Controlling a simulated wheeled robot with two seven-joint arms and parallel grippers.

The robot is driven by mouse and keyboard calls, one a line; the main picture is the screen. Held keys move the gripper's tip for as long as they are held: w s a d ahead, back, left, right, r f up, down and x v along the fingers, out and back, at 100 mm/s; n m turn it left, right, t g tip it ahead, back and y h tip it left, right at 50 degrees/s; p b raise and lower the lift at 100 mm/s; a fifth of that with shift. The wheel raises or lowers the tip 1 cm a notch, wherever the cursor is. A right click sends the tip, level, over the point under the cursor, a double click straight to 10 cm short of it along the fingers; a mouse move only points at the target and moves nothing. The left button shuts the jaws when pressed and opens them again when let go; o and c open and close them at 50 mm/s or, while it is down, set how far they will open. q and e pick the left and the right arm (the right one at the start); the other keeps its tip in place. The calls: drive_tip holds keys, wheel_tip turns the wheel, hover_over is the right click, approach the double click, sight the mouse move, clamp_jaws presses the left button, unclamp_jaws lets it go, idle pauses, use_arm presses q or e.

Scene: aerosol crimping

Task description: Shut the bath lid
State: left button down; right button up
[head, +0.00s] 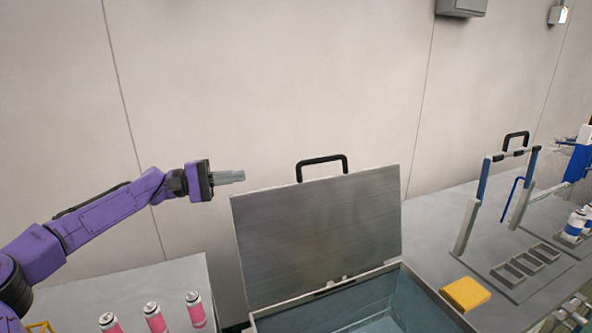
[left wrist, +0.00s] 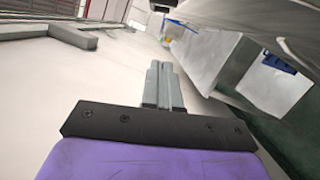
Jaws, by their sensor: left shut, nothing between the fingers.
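The bath lid (head: 318,238) stands open and nearly upright, a grey metal panel hinged at the back of the bath (head: 432,292). A black handle (head: 322,160) sits on the lid's top edge. The bath holds bluish water and is cut off by the lower picture edge. My left gripper (head: 240,176) is shut and empty, just left of the lid's upper left corner and about level with the handle. I cannot tell whether it is in front of or behind the lid. Its shut fingers (left wrist: 164,88) also show in the left wrist view. My right gripper is not in view.
Several pink cans (head: 155,318) stand on a grey table at the lower left. A yellow sponge-like block (head: 465,293) lies right of the bath. Further right are a frame (head: 468,220) with blue parts and white-and-blue cans (head: 574,226). A wall is behind.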

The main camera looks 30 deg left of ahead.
use_arm(q)
drive_tip(key=w+d+r+p, duration=0.1)
drive_tip(key=w+d+p, duration=0.2)
drive_tip(key=d, duration=0.9)
drive_tip(key=shift+r+p, duration=0.4)
drive_tip(key=shift+p, duration=0.45)
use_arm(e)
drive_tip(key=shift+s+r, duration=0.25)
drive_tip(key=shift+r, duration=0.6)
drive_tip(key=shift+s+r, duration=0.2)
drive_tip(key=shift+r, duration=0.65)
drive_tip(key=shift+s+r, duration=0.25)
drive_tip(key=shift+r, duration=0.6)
